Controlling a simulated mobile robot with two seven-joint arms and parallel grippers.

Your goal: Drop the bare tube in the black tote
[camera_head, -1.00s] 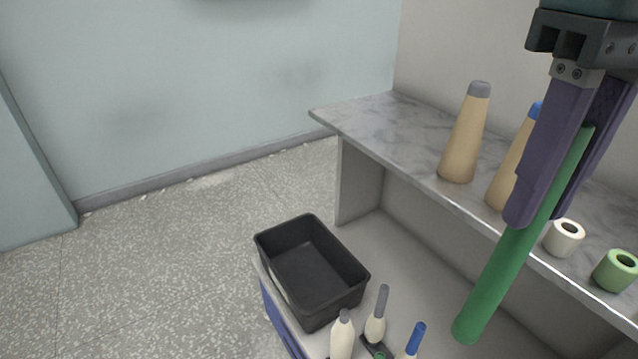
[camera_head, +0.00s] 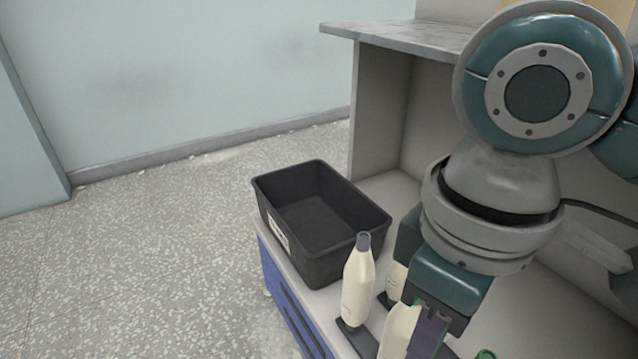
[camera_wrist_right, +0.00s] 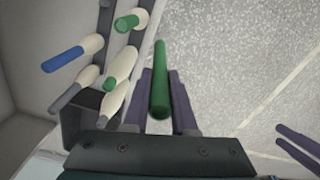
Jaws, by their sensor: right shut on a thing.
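My right gripper (camera_head: 428,338) reaches down at the lower right of the head view, beside the bobbins and right of the tote. The bare green tube it holds is not clearly visible there. In the right wrist view, the tube (camera_wrist_right: 160,85) points away between the two purple fingers of the right gripper (camera_wrist_right: 163,90), which is shut on it. The black tote (camera_head: 325,262) stands open left of my right arm, and its visible floor looks empty. Two purple fingers, apparently my left gripper (camera_wrist_right: 297,143), show apart and empty at the right of the wrist view.
Cream bobbins with coloured tips stand close to the tote's near side, one grey-tipped (camera_head: 357,285). Several bobbins, one blue-tipped (camera_wrist_right: 62,60), show in the wrist view. A marble shelf (camera_head: 400,33) stands behind. The speckled floor (camera_head: 150,260) at left is clear.

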